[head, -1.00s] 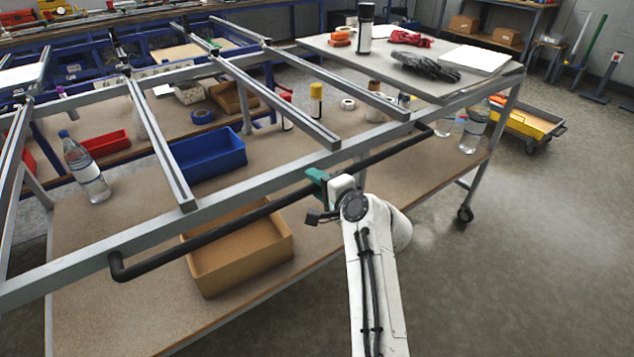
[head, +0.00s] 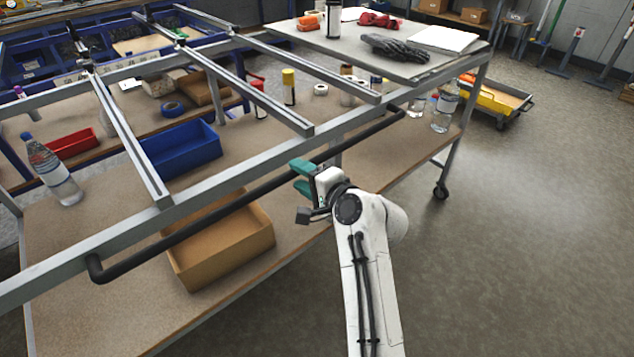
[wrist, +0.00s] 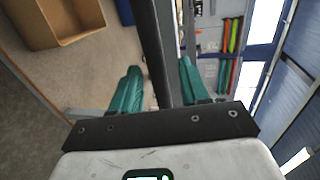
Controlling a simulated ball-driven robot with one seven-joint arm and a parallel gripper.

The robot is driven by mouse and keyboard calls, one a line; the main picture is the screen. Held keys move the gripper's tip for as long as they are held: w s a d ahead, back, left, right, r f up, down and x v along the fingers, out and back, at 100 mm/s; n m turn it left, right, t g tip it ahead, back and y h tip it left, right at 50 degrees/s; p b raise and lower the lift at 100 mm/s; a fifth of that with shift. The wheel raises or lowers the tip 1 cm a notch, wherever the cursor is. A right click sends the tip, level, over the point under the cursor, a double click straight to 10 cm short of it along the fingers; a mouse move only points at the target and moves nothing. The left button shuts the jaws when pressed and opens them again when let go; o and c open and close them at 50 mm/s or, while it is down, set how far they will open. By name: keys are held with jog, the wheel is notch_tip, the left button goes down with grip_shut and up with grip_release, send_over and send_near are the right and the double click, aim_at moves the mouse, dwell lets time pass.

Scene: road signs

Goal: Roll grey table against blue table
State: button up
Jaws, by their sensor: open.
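The grey table (head: 245,173) is a wheeled metal frame with a brown lower shelf and a grey top at its far right end. A black handle bar (head: 200,218) runs along its near side. My gripper (head: 298,176) is at this bar. In the wrist view the green fingers (wrist: 158,88) are open, one on each side of the bar (wrist: 154,45), with room beside it. The blue table (head: 130,108), with blue legs and a brown surface, is behind at the left. The frame hides part of it; I cannot tell whether the tables touch.
The grey table's shelf carries a bottle (head: 52,172), a blue bin (head: 180,148) and a cardboard box (head: 222,245). Gloves (head: 395,48) and a black can (head: 333,20) sit on its top. A yellow cart (head: 497,98) stands at the right. The floor at the right is clear.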

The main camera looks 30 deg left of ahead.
jog(key=shift+v, duration=2.95)
jog(key=shift+s, duration=0.1)
